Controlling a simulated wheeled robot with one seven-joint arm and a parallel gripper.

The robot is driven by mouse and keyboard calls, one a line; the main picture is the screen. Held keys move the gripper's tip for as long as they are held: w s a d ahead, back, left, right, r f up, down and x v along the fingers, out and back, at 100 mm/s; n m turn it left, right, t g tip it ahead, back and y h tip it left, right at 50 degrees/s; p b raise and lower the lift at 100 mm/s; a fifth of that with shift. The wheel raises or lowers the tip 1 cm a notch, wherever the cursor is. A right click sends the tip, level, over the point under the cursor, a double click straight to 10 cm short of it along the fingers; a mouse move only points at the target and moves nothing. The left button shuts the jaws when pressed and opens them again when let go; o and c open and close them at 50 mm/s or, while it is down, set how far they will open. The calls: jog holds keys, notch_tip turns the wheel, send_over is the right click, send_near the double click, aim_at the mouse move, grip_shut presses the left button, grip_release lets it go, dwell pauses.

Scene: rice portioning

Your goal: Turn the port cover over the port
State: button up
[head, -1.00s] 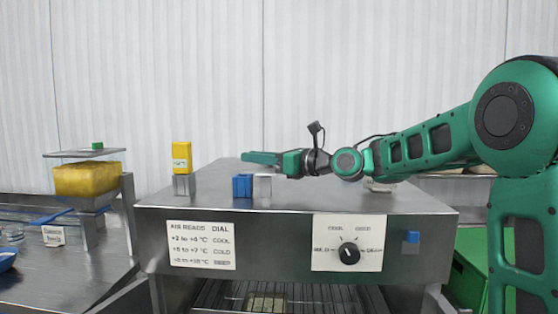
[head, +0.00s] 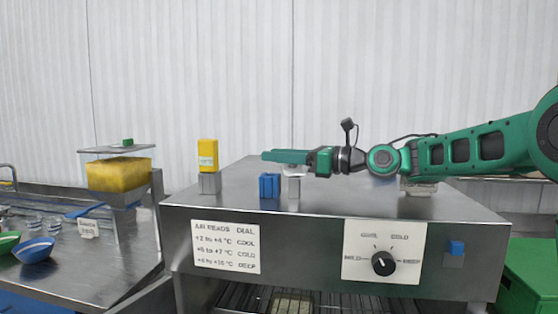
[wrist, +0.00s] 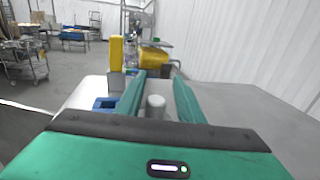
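A blue block (head: 269,186) and a short grey post (head: 294,187) stand side by side on the steel cabinet's top. A smaller blue piece (head: 456,248) sits on the cabinet's front, right of the dial. No part is labelled as port or cover, so I cannot tell which is which. My gripper (head: 285,157) points left above the cabinet top, near the post and block. In the wrist view its fingers (wrist: 157,95) are apart with nothing gripped. The grey post (wrist: 155,108) shows between them, and the blue block (wrist: 105,104) is left of the left finger.
A yellow labelled block (head: 208,155) stands on a metal stand left of the blue block. A black dial (head: 383,263) is on the front panel. A clear bin of yellow grain (head: 120,174) and bowls (head: 35,249) are at left. The cabinet top (head: 440,202) is mostly clear.

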jog(key=shift+s+a, duration=0.1)
jog(key=v, duration=1)
jog(key=shift+d, duration=0.4)
